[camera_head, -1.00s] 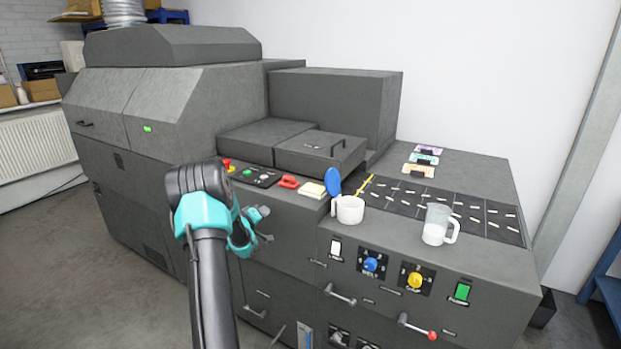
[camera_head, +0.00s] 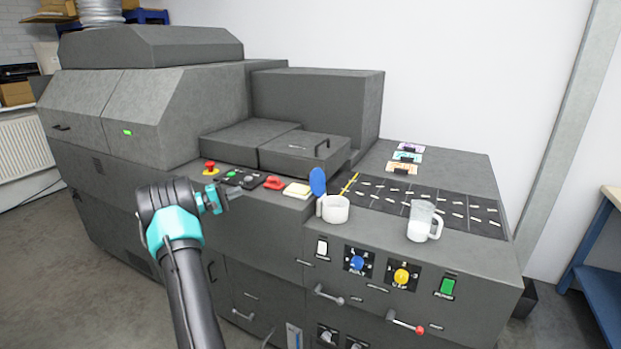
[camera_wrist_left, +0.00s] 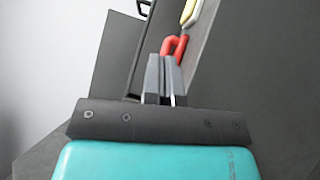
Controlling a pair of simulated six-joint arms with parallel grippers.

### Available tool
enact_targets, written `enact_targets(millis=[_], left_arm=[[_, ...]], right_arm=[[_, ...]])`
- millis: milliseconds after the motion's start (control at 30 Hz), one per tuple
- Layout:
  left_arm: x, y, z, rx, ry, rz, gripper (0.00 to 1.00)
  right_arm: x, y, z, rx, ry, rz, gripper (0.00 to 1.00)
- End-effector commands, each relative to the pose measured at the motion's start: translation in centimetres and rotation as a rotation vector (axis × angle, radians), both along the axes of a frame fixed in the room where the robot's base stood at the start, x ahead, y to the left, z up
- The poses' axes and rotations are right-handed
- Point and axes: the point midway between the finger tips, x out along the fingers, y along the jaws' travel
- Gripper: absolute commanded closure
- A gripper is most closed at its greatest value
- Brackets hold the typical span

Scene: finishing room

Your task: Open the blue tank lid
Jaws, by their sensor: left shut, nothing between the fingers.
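The blue tank lid (camera_head: 318,181) stands upright, swung open at the back left of the white round tank (camera_head: 335,209) on the grey machine's front ledge. My left gripper (camera_head: 236,190) is in front of the control panel, left of the tank and apart from it. Its fingers are shut and empty in the left wrist view (camera_wrist_left: 164,75). Beyond the fingertips there is a red handle (camera_wrist_left: 173,46); in the head view the red handle (camera_head: 274,182) lies on the ledge between gripper and tank. My right gripper is not in view.
A clear jug (camera_head: 423,222) with white contents stands right of the tank. Blue and yellow knobs (camera_head: 401,277), a green switch (camera_head: 447,286) and levers (camera_head: 405,324) are on the front face. A red emergency button (camera_head: 210,167) is left of the panel. A blue-legged table (camera_head: 590,240) stands far right.

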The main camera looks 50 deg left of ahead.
Motion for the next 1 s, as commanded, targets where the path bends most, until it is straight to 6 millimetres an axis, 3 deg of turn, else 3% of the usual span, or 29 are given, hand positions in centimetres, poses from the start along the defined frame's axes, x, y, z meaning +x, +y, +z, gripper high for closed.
enact_targets(millis=[567,1000], left_arm=[[0.4,-0.5,-0.3,-0.044,0.011,-0.034,1.0],[6.4,-2.2,0.7,-0.043,0.01,-0.036,1.0]], right_arm=[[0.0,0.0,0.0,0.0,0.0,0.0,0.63],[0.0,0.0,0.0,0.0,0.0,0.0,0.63]])
